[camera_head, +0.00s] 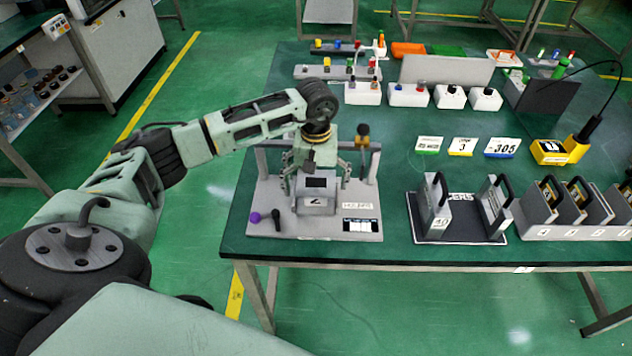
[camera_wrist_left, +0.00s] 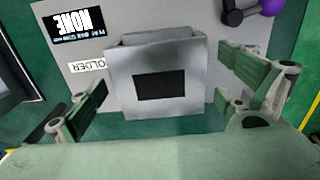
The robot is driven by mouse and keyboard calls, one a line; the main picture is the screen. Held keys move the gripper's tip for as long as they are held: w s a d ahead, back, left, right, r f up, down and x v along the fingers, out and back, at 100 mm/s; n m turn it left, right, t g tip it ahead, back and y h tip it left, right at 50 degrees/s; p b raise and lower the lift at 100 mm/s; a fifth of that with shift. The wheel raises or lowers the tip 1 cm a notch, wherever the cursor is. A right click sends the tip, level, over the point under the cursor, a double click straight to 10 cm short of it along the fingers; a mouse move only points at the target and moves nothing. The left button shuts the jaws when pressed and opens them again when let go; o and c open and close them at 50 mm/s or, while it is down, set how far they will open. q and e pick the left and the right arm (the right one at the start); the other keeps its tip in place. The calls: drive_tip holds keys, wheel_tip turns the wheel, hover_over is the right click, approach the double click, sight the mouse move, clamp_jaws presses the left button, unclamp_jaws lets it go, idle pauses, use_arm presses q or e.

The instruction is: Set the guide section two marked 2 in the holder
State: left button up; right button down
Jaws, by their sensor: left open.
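The holder is a light grey base plate (camera_head: 272,215) near the table's front left, with a HOLDER label that also shows upside down in the wrist view (camera_wrist_left: 88,66). A grey block (camera_head: 316,203) with a dark rectangular top stands on the plate; its front mark looks like a 2 but is hard to read. The block fills the middle of the wrist view (camera_wrist_left: 160,108). My left gripper (camera_head: 317,172) is open above it, one finger on each side, with visible gaps. Whether the block is seated is hidden. My right gripper is out of view.
A black-and-white display (camera_head: 360,225) on the plate reads NONE in the wrist view. A purple knob (camera_head: 255,217) sits at its left corner. Two grey upright pieces with black handles (camera_head: 436,208) stand on a black mat to the right. A grey numbered rack (camera_head: 540,232) is farther right.

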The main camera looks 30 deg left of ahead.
use_arm(q)
wheel_tip(320, 180, up, 12)
idle(0.6)
